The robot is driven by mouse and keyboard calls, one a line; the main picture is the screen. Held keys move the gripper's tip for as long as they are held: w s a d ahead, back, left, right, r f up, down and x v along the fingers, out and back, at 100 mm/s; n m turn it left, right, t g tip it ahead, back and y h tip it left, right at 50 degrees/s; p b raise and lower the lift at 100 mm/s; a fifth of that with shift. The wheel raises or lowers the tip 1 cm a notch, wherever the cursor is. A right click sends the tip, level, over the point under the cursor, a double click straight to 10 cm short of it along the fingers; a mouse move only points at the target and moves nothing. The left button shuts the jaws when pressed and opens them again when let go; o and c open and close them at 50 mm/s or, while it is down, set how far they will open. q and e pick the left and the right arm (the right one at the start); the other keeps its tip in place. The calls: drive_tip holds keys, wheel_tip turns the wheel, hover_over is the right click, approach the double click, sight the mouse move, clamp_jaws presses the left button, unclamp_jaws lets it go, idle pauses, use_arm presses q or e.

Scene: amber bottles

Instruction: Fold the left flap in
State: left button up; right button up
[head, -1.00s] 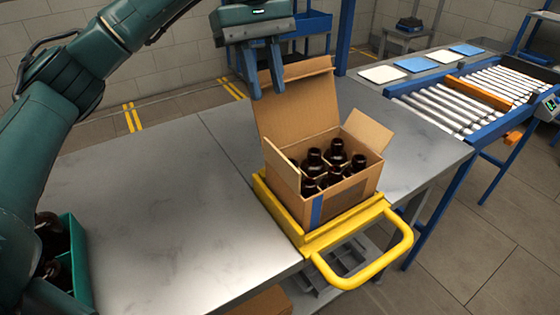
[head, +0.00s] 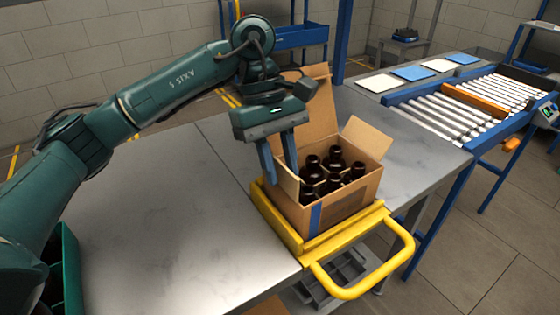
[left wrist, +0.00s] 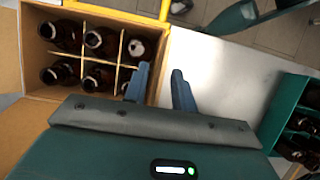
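An open cardboard carton (head: 345,203) holds several dark amber bottles (head: 333,163) between dividers; they also show in the left wrist view (left wrist: 98,42). Its left flap (head: 287,184) stands up along the left edge, partly hidden by my gripper. The far flap (head: 318,115) stands upright and the right flap (head: 366,137) leans outward. My left gripper (head: 281,176) is open, pointing down at the left flap. In the left wrist view its fingers (left wrist: 159,72) are apart, one on the bottle side of the carton's edge and one over the table. Contact with the flap is unclear. My right gripper is not seen.
The carton sits in a yellow frame (head: 277,220) with a handle at the table's right edge. A teal crate (head: 72,270) stands at the left; bottles show in it in the left wrist view (left wrist: 272,115). The metal table (head: 170,210) between is clear. A roller conveyor (head: 450,110) is at right.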

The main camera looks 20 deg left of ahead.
use_arm(q)
clamp_jaws()
idle(0.5)
